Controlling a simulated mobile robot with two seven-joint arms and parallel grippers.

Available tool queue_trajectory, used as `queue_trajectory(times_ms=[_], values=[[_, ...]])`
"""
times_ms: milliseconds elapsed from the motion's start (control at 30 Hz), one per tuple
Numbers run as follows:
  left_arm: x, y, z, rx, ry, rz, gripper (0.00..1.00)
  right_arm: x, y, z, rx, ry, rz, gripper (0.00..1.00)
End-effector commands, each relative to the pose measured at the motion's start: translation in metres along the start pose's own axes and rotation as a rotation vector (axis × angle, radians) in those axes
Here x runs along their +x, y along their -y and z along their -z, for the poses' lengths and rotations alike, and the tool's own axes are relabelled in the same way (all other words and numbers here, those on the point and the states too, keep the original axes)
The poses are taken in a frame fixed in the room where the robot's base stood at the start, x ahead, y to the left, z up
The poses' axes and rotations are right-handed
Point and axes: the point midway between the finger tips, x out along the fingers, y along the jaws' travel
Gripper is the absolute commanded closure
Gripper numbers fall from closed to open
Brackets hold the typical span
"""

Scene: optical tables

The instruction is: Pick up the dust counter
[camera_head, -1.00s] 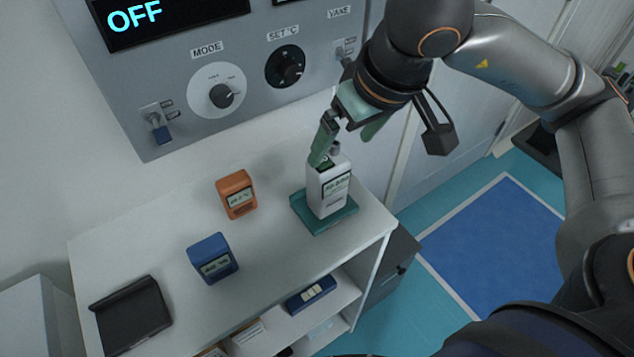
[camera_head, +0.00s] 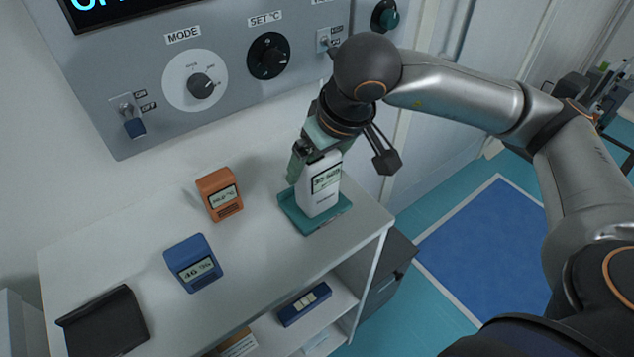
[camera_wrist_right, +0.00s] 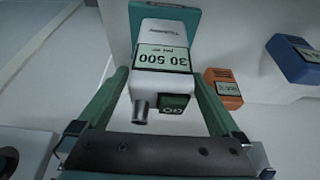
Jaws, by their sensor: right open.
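The dust counter (camera_head: 319,196) is a white upright device with a grey display. It stands in a teal tray (camera_head: 328,216) on the right end of the white shelf top. In the right wrist view the dust counter (camera_wrist_right: 162,38) shows a reading of 30 500, a metal nozzle and a small green screen at its top. My right gripper (camera_wrist_right: 161,80) is open, with one green finger on each side of the counter's upper body. In the head view the right gripper (camera_head: 311,164) hides the counter's top. I cannot tell whether the fingers touch it. My left gripper is out of view.
An orange meter (camera_head: 219,194) and a blue meter (camera_head: 193,263) stand left of the counter. A black holder (camera_head: 104,325) lies at the front left. A grey control panel (camera_head: 222,105) rises behind. A blue case (camera_head: 304,304) sits on the lower shelf.

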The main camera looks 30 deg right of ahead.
Motion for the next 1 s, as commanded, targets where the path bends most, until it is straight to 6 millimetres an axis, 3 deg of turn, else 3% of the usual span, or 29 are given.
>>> queue_trajectory(times_ms=[33, 267, 1000], values=[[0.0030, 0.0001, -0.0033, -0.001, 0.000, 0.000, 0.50, 0.0071, 0.0002, -0.0010, 0.000, 0.001, 0.000, 0.00], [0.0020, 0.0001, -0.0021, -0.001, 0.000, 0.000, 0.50, 0.0067, 0.0004, 0.0000, -0.001, 0.000, 0.001, 0.00], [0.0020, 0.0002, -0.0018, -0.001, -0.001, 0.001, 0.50, 0.0062, 0.0003, 0.0000, 0.000, -0.001, 0.001, 0.83]])
